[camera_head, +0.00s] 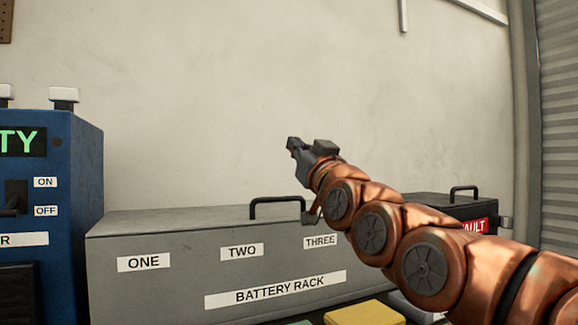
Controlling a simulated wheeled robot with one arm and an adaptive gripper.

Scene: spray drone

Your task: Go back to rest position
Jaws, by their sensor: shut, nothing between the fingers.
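My gripper (298,150) is at the end of my copper-coloured arm, raised in front of the pale wall. It points up and to the left, and its dark fingers are shut with nothing between them. It is above the grey battery rack (180,290) in the picture and looks apart from it. My arm reaches in from the lower right and hides the right part of the rack.
The battery rack has a black handle (277,200) and labels ONE, TWO and THREE. A blue unit (83,180) with an ON/OFF switch stands at left. A dark box (435,205) with a red label is behind my arm. A yellow object (364,313) lies at the bottom edge.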

